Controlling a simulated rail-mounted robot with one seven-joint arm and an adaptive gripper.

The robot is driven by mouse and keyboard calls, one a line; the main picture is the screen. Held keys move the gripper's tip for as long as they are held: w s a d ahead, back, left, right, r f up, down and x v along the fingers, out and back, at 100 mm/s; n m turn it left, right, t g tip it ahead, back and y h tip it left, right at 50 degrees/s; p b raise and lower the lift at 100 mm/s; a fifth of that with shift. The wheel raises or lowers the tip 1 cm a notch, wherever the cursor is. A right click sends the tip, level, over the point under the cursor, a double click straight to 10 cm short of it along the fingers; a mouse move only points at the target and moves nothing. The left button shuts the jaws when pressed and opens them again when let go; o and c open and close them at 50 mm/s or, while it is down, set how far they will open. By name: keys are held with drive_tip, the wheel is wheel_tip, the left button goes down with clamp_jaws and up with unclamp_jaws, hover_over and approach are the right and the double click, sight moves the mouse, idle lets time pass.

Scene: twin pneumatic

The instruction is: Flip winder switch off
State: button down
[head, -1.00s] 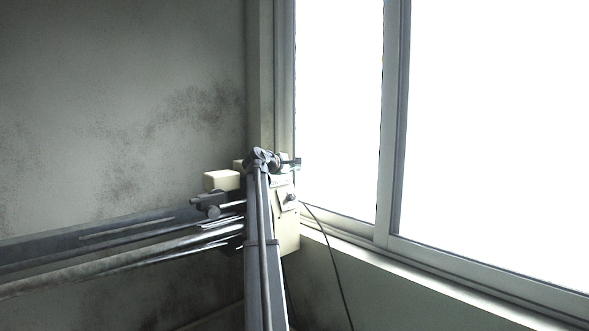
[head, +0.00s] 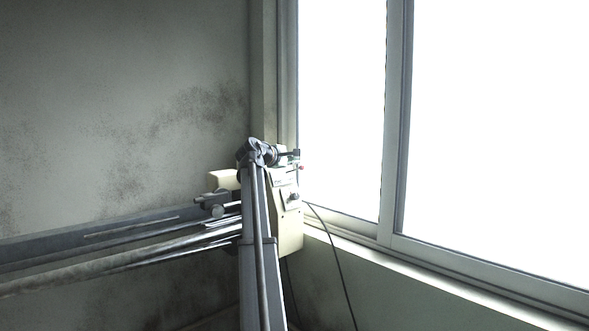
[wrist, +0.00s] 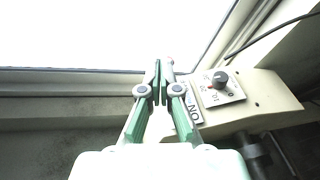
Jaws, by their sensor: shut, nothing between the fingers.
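The winder is a cream box (head: 289,230) near the window corner in the head view, partly hidden by my arm. My gripper (head: 296,153) is at its top, seen small. In the wrist view, my gripper (wrist: 164,64) is shut and empty, its green fingers together. An ON label (wrist: 193,116) lies upside down beside and below the fingers, partly covered. A small reddish tip (wrist: 169,59) shows at the fingertips; it may be the switch lever, and contact cannot be told. A red spot (head: 301,167) shows just below the gripper in the head view. The lever's position is unclear.
A dark dial knob (wrist: 220,78) on a numbered plate sits right of the fingers. A black cable (wrist: 262,37) runs beyond it. The window frame (head: 393,120) is close on the right. Metal rods (head: 130,245) run left from the winder.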

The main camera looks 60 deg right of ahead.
drive_tip(key=shift+s+a+r+b, duration=0.15)
drive_tip(key=shift+s+a+r, duration=0.2)
drive_tip(key=shift+a, duration=0.25)
drive_tip(key=shift+s+a+r+b, duration=0.2)
drive_tip(key=shift+s+a+r, duration=0.15)
drive_tip(key=shift+a, duration=0.2)
drive_tip(key=shift+s+a+r+b, duration=0.15)
drive_tip(key=shift+s+a+r, duration=0.2)
drive_tip(key=shift+a, duration=0.25)
